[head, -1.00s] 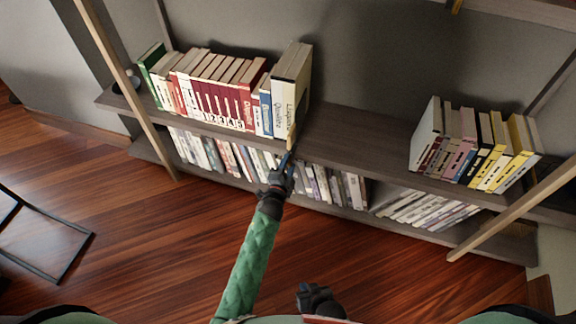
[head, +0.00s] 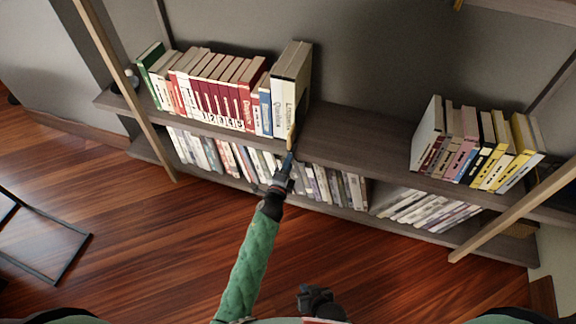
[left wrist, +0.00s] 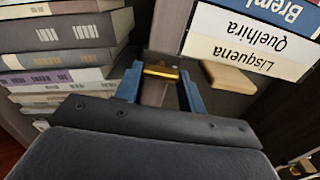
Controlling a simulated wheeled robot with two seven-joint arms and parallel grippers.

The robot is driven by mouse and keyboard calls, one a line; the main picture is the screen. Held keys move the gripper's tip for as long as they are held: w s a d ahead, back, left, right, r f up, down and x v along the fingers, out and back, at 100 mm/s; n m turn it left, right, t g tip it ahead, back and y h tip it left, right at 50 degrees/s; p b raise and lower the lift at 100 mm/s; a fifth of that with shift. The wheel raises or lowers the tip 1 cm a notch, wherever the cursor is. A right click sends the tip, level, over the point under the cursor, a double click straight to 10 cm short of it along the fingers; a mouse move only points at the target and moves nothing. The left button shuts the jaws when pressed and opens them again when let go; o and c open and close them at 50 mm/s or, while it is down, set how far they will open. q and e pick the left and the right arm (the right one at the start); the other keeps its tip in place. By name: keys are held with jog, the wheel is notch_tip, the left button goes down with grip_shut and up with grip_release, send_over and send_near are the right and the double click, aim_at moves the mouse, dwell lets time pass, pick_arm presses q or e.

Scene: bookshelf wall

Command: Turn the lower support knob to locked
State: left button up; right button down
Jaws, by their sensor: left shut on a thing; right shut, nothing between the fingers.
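A small brass knob (left wrist: 160,72) shows between the blue fingertips of my left gripper (left wrist: 161,87) in the left wrist view. The gripper is shut on it, at the front edge of the upper shelf board. In the head view my left gripper (head: 289,158) is at that edge, just below a tan wooden piece (head: 291,136), and hides the knob. The wooden piece also lies right of the fingers in the left wrist view (left wrist: 228,77). I cannot read whether the knob stands at locked. My right gripper (head: 318,301) is shut and empty, low in the head view.
A row of upright books (head: 217,92) stands left of the knob on the upper shelf board (head: 350,143). Several more books (head: 475,147) stand at the right. The board between is bare. Slanted wooden posts (head: 513,214) flank the shelf.

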pick_arm(q)
jog(key=shift+f, duration=0.1)
jog(key=o, duration=1)
jog(key=shift+v, duration=3.95)
